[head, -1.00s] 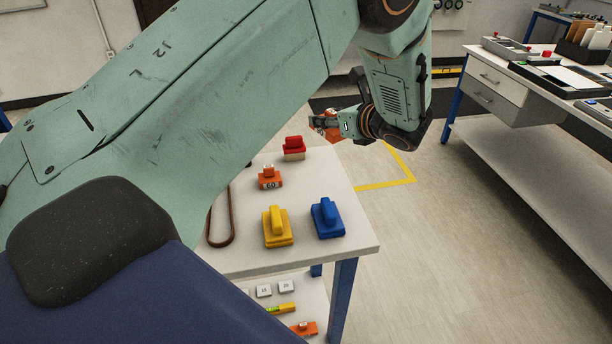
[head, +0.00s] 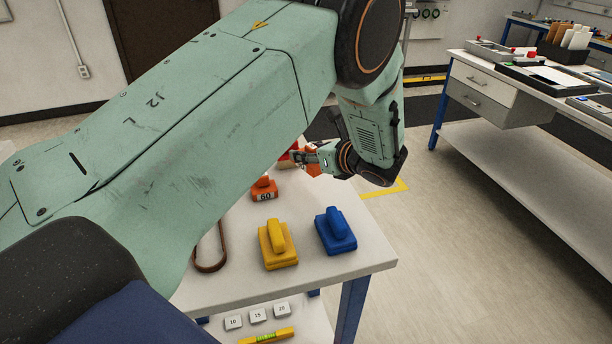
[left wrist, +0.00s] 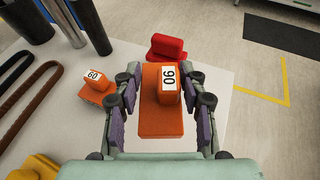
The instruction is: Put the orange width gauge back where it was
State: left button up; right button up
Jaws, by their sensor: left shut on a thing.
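My left gripper (head: 306,158) is shut on an orange width gauge in the left wrist view (left wrist: 162,112), which has a white label that seems to read 90. In the head view a bit of its orange (head: 313,163) shows at the fingers. The gauge is over the far part of the white table top (head: 345,262); I cannot tell whether it touches it. A second orange gauge, labelled 60 (head: 264,189), stands on the table, left of my gripper in the left wrist view (left wrist: 92,86). My right gripper is out of view.
A red block (left wrist: 166,48) is just beyond the held gauge. A yellow block (head: 277,244) and a blue block (head: 335,231) stand nearer. A brown belt loop (head: 210,262) lies at left. A lower shelf holds small labelled blocks (head: 258,315). A workbench (head: 530,110) stands at right.

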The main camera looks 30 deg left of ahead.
aim_at(309, 184)
pick_arm(q)
jog(key=shift+w+d+f, duration=0.1)
jog(key=shift+d+f, duration=0.05)
jog(key=shift+f, duration=0.3)
jog(key=shift+w+d+f, duration=0.1)
jog(key=shift+f, duration=0.3)
jog(key=f, duration=0.3)
jog(key=shift+s+a+f, duration=0.15)
jog(key=shift+s+f, duration=0.05)
jog(key=shift+f, duration=0.15)
jog(key=shift+w, duration=0.15)
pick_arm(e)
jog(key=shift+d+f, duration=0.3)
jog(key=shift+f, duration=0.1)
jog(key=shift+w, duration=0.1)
pick_arm(q)
jog(key=shift+f+b, duration=0.15)
jog(key=shift+b, duration=0.25)
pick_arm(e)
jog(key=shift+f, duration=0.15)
pick_arm(q)
jog(key=o, duration=1.1)
jog(key=shift+o, duration=0.6)
